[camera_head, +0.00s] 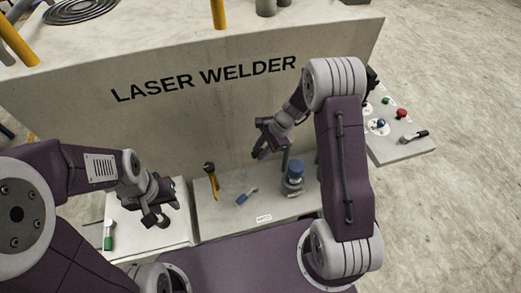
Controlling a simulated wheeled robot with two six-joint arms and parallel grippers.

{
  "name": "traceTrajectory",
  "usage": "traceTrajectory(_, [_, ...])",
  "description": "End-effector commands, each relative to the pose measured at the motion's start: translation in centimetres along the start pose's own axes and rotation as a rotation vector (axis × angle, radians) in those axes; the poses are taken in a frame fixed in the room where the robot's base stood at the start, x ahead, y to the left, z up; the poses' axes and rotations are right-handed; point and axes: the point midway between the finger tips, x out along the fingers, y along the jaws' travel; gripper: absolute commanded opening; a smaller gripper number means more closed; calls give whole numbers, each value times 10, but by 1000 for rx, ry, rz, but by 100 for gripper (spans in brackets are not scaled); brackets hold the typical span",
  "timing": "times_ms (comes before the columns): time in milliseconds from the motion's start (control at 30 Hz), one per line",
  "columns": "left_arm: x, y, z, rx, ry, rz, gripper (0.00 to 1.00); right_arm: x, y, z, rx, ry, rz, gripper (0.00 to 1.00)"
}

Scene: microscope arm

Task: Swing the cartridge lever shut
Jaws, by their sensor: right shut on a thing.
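A yellow lever with a black knob (210,176) stands upright on the grey bench in front of the welder wall. A small blue-handled piece (246,197) lies to its right. A blue-capped grey cylinder (293,178) stands further right. I cannot tell which of these is the cartridge lever. My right gripper (262,146) is above the bench near the wall, up and left of the cylinder. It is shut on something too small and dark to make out. My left gripper (157,216) looks open and empty, left of the yellow lever, over the pale left panel.
The welder wall (190,105) rises behind the bench (230,222). A side panel (398,150) at the right carries a red button (401,114) and a black-handled lever (414,136). My arms cover parts of both sides.

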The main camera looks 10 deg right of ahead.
Motion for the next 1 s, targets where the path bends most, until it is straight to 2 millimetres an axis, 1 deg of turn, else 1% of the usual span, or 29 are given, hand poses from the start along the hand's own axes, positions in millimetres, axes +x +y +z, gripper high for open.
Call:
traceTrajectory(267, [0, 0, 0, 0, 0, 0, 36, -1, 1, -1, -11, -1, 3, 0])
traceTrajectory(467, [1, 0, 0, 0, 0, 0, 36, -3, 9, -1, -76, -15, 29, 0])
traceTrajectory(700, [2, 0, 0, 0, 0, 0, 36, -9, 31, -3, -248, -53, 101, 0])
traceTrajectory(1000, [-2, 0, 0, 0, 0, 0, 36, -21, 61, -15, -507, -108, 208, 0])
